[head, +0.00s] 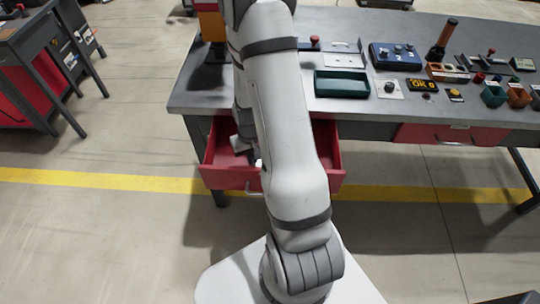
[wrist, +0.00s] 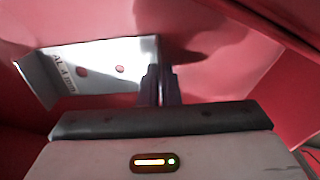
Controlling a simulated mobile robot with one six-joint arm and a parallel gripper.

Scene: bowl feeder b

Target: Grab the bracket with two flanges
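A pale metal bracket (wrist: 100,68) lies inside the red drawer in the wrist view. Its left flange (wrist: 37,78) is bent up and carries dark lettering, and its flat plate has two holes. My gripper (wrist: 160,72) is at the bracket's right end, with its two dark fingers close together on either side of that end. The right flange is mostly hidden between the fingers, which look shut on it. In the head view my arm reaches into the open drawer (head: 228,178), and the bracket cannot be made out there.
The drawer walls stand close around my gripper; its right wall (wrist: 285,35) shows in the wrist view. The grey workbench (head: 285,103) above holds a green tray (head: 342,84), a blue box (head: 395,56) and several small parts. Open floor lies left of the drawer.

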